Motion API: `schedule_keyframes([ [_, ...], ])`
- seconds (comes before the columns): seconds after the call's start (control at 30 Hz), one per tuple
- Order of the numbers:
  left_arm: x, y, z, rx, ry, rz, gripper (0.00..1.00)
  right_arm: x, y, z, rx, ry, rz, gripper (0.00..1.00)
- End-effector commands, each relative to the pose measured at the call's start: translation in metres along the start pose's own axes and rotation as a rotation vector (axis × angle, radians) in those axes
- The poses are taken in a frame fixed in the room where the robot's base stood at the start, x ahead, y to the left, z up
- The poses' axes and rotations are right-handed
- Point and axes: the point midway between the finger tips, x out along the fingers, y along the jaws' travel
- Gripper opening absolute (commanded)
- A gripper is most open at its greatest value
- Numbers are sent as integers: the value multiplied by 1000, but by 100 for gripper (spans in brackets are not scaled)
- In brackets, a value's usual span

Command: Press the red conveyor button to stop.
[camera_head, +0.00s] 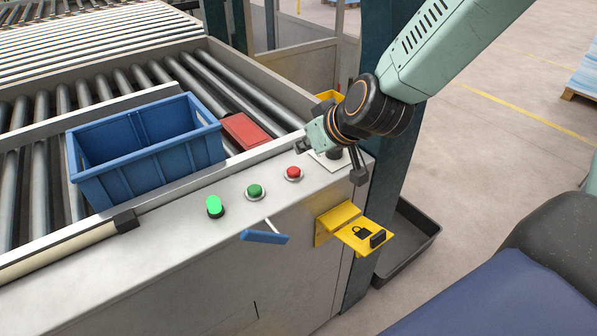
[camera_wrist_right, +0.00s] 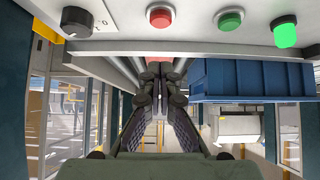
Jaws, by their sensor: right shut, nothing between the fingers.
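The red button (camera_head: 293,173) sits in a pale ring on the grey sloped panel, right of the green button (camera_head: 255,191). My right gripper (camera_head: 302,146) is shut and empty, above and behind the red button near the panel's back edge, apart from it. In the right wrist view, the red button (camera_wrist_right: 160,16) is at the top centre, and the shut fingertips (camera_wrist_right: 158,68) point up just below it in the picture. My left gripper is not in view.
A lit green lamp (camera_head: 214,207) and a black knob (camera_head: 334,153) flank the buttons. A blue crate (camera_head: 150,165) and a red box (camera_head: 245,131) are on the rollers. A blue lever (camera_head: 264,237) and yellow lock bracket (camera_head: 350,228) project from the front.

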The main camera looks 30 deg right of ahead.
Motion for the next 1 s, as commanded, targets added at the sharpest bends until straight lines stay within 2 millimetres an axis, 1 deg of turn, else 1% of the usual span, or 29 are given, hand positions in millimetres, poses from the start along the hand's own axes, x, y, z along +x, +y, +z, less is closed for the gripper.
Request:
schedule_keyframes([
  [0.03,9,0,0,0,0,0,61,11,0,3,-7,-1,2,0],
  [0.2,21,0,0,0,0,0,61,36,0,3,-6,-2,1,0],
  [0.3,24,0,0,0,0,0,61,46,0,16,0,-4,-1,0],
  [0.4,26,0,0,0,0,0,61,53,0,23,0,-2,-1,0],
  [0.57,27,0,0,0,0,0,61,58,0,28,-1,0,0,0],
  [0.9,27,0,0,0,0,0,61,59,0,28,-1,1,0,0],
  [1.0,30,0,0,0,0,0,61,64,0,34,-1,-1,0,0],
])
